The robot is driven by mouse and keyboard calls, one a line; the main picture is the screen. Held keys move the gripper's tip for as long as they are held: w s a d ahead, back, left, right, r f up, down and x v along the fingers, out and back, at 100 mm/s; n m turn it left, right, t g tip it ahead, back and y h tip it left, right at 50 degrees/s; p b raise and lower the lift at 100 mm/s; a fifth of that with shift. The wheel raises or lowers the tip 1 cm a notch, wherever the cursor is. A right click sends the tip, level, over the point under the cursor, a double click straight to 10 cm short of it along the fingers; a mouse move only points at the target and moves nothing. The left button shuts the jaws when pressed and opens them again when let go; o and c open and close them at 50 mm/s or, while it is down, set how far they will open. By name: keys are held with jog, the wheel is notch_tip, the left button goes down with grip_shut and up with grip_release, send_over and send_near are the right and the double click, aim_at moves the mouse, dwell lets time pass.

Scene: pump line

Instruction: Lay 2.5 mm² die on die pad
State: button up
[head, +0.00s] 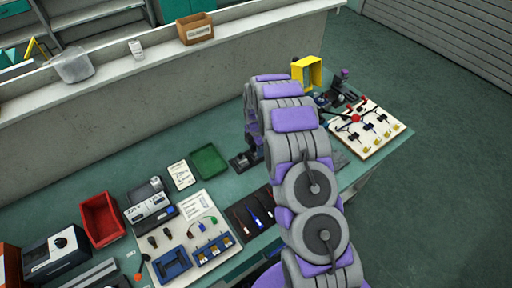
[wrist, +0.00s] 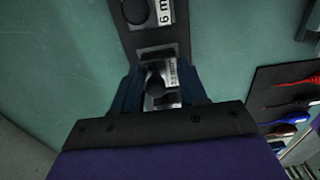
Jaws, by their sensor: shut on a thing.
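In the wrist view my gripper (wrist: 160,92) is shut on a small metallic die with a dark round part (wrist: 155,86). Its label is partly hidden but seems to read 2.5 mm². The die sits between my two dark blue fingers, above or on a dark strip (wrist: 127,42); I cannot tell whether they touch. A second die with a "6 m…" label (wrist: 165,13) lies farther up this strip. I cannot tell if the strip is the die pad. In the head view the strip shows in part (head: 243,161), and my arm hides the gripper.
A dark mat with several screwdrivers (head: 253,212) lies to the right in the wrist view (wrist: 262,100). On the teal bench stand a green tray (head: 208,161), a red bin (head: 101,219) and a light board of parts (head: 375,128). A grey wall (head: 130,110) runs behind.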

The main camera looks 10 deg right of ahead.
jog(key=o, duration=1.5)
jog(key=shift+r, duration=0.1)
jog(key=shift+r+p, duration=0.95)
jog(key=shift+r, duration=2.75)
jog(key=s+a+r+m, duration=0.1)
jog(key=s+r+m, duration=0.9)
jog(key=s+r, duration=0.85)
jog(key=s+r+m, duration=0.2)
jog(key=s+m, duration=0.2)
jog(key=s, duration=0.5)
jog(key=s+r+m+g, duration=0.1)
jog(key=s+m, duration=0.3)
jog(key=s, duration=0.5)
jog(key=s+r+m, duration=0.3)
jog(key=s+m, duration=0.1)
jog(key=s, duration=0.5)
jog(key=shift+s+d+g, duration=0.3)
jog(key=shift+s+g, duration=0.05)
jog(key=shift+g, duration=0.05)
